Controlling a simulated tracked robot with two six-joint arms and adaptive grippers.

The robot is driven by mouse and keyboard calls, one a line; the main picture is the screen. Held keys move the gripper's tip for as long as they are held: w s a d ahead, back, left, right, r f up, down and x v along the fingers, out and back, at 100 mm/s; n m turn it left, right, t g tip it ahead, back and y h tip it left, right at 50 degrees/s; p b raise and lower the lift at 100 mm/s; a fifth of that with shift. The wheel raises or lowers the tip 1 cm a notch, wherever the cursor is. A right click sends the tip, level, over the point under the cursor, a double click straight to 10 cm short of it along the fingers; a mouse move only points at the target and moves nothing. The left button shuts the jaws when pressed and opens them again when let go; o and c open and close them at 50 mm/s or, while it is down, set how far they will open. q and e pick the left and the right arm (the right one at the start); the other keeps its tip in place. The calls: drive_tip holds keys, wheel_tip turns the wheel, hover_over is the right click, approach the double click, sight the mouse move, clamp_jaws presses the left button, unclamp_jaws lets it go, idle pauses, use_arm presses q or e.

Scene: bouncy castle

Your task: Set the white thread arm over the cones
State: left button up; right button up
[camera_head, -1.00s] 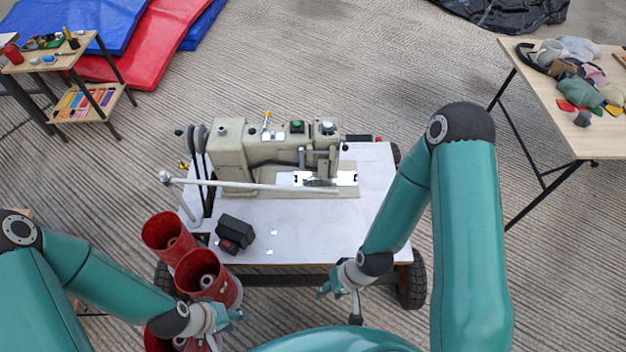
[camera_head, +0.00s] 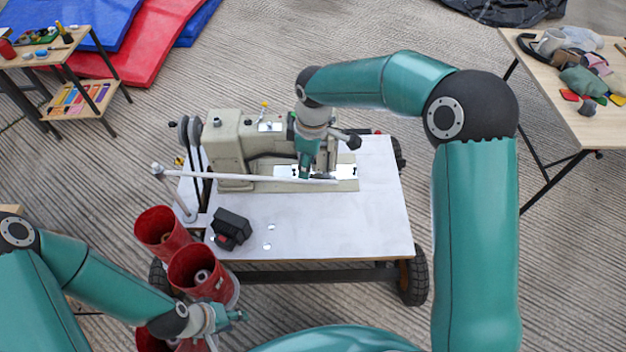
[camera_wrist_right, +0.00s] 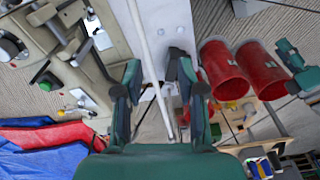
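The white thread arm (camera_head: 235,176) is a thin rod running from a pivot post at the left of the sewing table across the front of the sewing machine. The red cones (camera_head: 160,232) stand at the table's front left corner, several in a group; two also show in the right wrist view (camera_wrist_right: 222,72). My right gripper (camera_head: 304,174) points down over the rod near its free end. In the right wrist view the gripper (camera_wrist_right: 160,82) is open, with the rod passing between its fingers; contact is unclear. My left gripper (camera_head: 232,317) is beside the nearer cones, its opening unclear.
The beige sewing machine (camera_head: 232,150) stands right behind the rod. A black box (camera_head: 231,226) sits on the white tabletop (camera_head: 335,225) near the cones. The tabletop's front right is clear. Side tables stand far left and far right (camera_head: 560,105).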

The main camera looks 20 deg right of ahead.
drive_tip(key=n+h, duration=0.1)
drive_tip(key=n, duration=0.1)
approach(312, 180)
wheel_tip(312, 180, down, 9)
drive_tip(key=shift+w+d+r+b, duration=0.1)
drive_tip(key=shift+w+r+b, duration=0.1)
drive_tip(key=shift+b, duration=0.1)
idle(0.4)
clamp_jaws()
